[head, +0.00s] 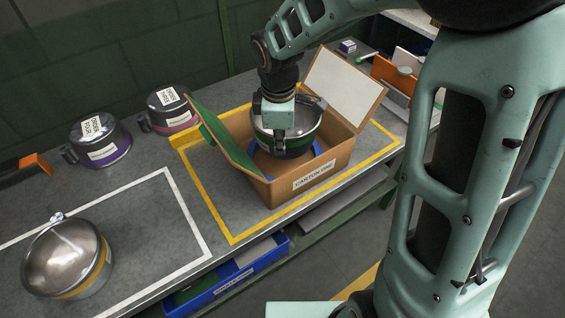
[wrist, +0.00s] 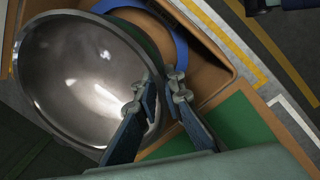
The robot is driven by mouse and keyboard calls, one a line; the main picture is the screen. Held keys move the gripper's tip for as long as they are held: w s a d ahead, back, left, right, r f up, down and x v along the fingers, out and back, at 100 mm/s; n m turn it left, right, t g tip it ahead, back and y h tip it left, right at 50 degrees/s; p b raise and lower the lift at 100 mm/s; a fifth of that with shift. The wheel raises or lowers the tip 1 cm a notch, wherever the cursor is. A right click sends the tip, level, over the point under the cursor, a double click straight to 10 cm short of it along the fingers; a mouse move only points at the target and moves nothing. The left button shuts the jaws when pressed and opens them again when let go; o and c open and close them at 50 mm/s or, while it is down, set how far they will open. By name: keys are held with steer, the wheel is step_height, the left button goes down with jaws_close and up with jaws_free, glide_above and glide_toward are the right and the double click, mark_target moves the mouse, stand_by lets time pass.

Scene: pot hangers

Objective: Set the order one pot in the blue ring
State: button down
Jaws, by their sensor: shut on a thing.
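A steel pot with a green band (head: 298,142) is in my gripper, over the open cardboard carton (head: 335,163) marked as a carton. Its order label is not visible. My gripper (head: 279,143) is shut on the pot at its near side. In the wrist view, my gripper's fingers (wrist: 158,92) meet at the edge of the shiny pot (wrist: 75,70). The blue ring (head: 319,149) is inside the carton, below the pot and partly hidden by it. It also shows in the wrist view (wrist: 180,48) beside the pot. I cannot tell whether pot and ring touch.
The carton's green flap (head: 222,140) and white-lined flap (head: 343,88) stand open. A purple-banded pot (head: 101,141) and a pink-banded pot (head: 171,112) stand at the back left. A yellow-banded pot (head: 68,262) stands at the front left. A blue bin (head: 232,276) is below the bench.

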step_height(320, 180, down, 8)
steer(key=shift+w+f+b, duration=0.1)
steer(key=shift+b, duration=0.3)
steer(key=shift+f, duration=0.15)
steer(key=c, duration=2)
jaws_free()
steer(key=shift+c, duration=0.2)
step_height(320, 180, up, 12)
steer(key=s+p, duration=0.1)
steer(key=s, duration=0.1)
steer(key=shift+p, duration=0.3)
